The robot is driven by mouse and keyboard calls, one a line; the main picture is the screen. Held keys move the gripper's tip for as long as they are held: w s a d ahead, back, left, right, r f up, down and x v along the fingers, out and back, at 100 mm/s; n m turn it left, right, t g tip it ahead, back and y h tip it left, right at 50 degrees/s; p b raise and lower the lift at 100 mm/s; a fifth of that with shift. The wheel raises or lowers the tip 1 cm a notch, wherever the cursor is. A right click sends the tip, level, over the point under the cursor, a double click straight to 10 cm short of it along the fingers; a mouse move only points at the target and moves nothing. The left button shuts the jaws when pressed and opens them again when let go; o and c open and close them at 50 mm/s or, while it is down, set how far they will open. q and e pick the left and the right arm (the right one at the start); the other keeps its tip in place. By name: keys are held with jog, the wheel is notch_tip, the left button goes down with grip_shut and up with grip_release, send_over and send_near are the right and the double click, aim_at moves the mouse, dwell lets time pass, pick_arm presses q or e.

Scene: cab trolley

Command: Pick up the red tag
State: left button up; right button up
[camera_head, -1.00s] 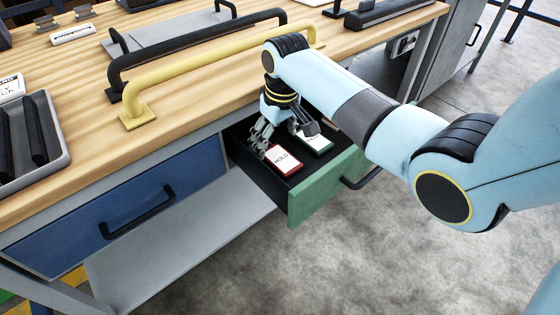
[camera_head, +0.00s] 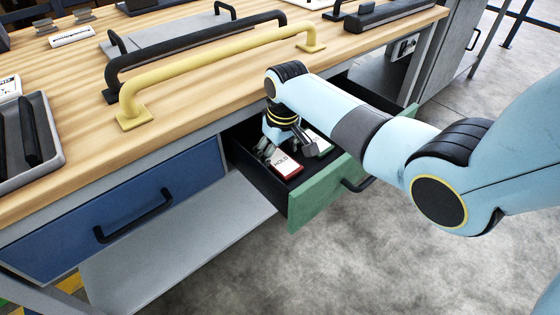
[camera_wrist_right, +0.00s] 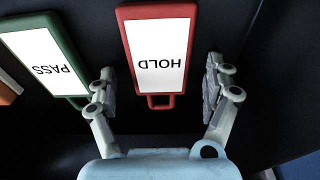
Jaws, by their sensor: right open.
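The red tag (camera_head: 287,164), red-edged with a white face reading HOLD, lies in the open green-fronted drawer (camera_head: 330,192). In the right wrist view the red tag (camera_wrist_right: 160,55) lies ahead of my right gripper (camera_wrist_right: 160,90), its handle end between the two spread fingers. The fingers are apart from its sides. In the head view my right gripper (camera_head: 290,150) is down inside the drawer, its fingertips partly hidden. My left gripper is not in view.
A green PASS tag (camera_wrist_right: 45,60) lies close beside the left finger, with an orange-edged item (camera_wrist_right: 8,88) further left. Dark drawer walls surround the gripper. A yellow handle (camera_head: 220,70) and a black handle (camera_head: 200,45) stand on the wooden worktop (camera_head: 200,110) above.

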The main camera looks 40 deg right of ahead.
aim_at(278, 157)
dwell(0.3)
jog(key=shift+s+f, duration=0.1)
jog(key=shift+s, duration=0.05)
jog(key=c, duration=1.3)
jog(key=shift+o, duration=0.2)
jog(key=shift+d, duration=0.1)
jog(key=shift+s, duration=0.1)
jog(key=r, duration=0.1)
jog(key=r+p, duration=0.1)
jog(key=r, duration=0.3)
jog(key=shift+w+r+p, duration=0.15)
jog(key=shift+w+p, duration=0.1)
jog(key=shift+p, duration=0.1)
jog(key=s+d+r+p, duration=0.1)
jog(key=s+d+r, duration=0.1)
jog(key=d, duration=0.3)
jog(key=s+d+r+p, duration=0.1)
jog(key=s+d+r, duration=0.1)
jog(key=d+r, duration=0.2)
jog(key=shift+s+d+r, duration=0.15)
jog(key=shift+d, duration=0.65)
